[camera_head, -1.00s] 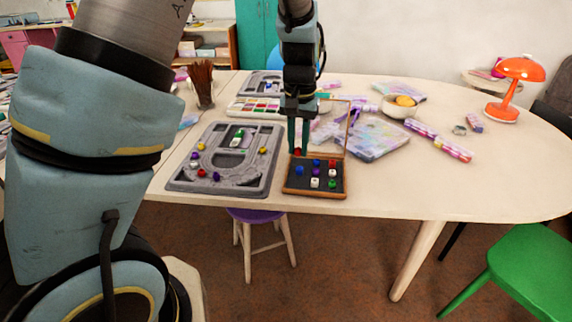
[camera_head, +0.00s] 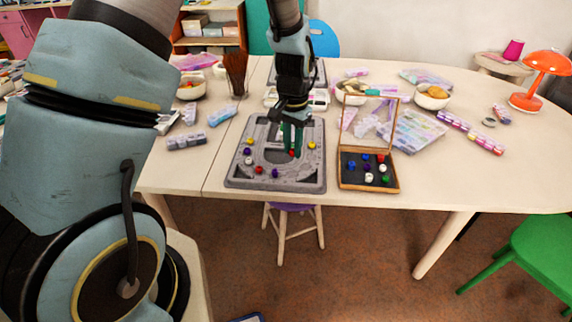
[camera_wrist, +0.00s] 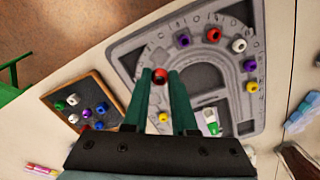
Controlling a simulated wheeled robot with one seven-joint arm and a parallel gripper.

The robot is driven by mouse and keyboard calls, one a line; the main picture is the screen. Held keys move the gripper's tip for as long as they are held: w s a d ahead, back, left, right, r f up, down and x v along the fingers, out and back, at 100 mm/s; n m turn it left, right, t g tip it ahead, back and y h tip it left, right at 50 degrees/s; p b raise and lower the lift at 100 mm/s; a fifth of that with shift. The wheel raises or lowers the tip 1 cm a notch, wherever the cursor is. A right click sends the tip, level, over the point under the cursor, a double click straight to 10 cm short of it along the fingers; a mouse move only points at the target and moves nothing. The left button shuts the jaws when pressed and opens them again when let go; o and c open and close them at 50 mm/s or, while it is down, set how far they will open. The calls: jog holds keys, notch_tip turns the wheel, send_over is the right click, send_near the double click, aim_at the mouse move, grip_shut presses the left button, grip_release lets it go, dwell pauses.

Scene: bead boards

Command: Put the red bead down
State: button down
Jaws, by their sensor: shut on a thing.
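My gripper (camera_head: 292,150) is shut on a red bead (camera_head: 292,153), over the right part of the grey bead board (camera_head: 310,180). In the wrist view the red bead (camera_wrist: 160,76) sits between the tips of the green fingers, over the grey board (camera_wrist: 135,55). I cannot tell whether the bead touches the board. Another red bead (camera_wrist: 214,35) lies in the board's curved groove, with purple and white beads near it. A yellow bead (camera_head: 312,145) lies on the board just right of my gripper.
An open wooden box (camera_head: 369,187) with several coloured beads stands right of the board, its lid frame upright. A green-and-white item (camera_wrist: 211,120) lies within the board. A brush cup and bowls stand behind. The table's front edge is close to the board.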

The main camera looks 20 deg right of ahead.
aim_at(292, 175)
jog(key=shift+f+p, duration=0.65)
jog(key=shift+f, duration=2.65)
jog(key=shift+f, duration=0.35)
jog(key=c, duration=0.7)
grip_release()
jog(key=shift+r, duration=0.1)
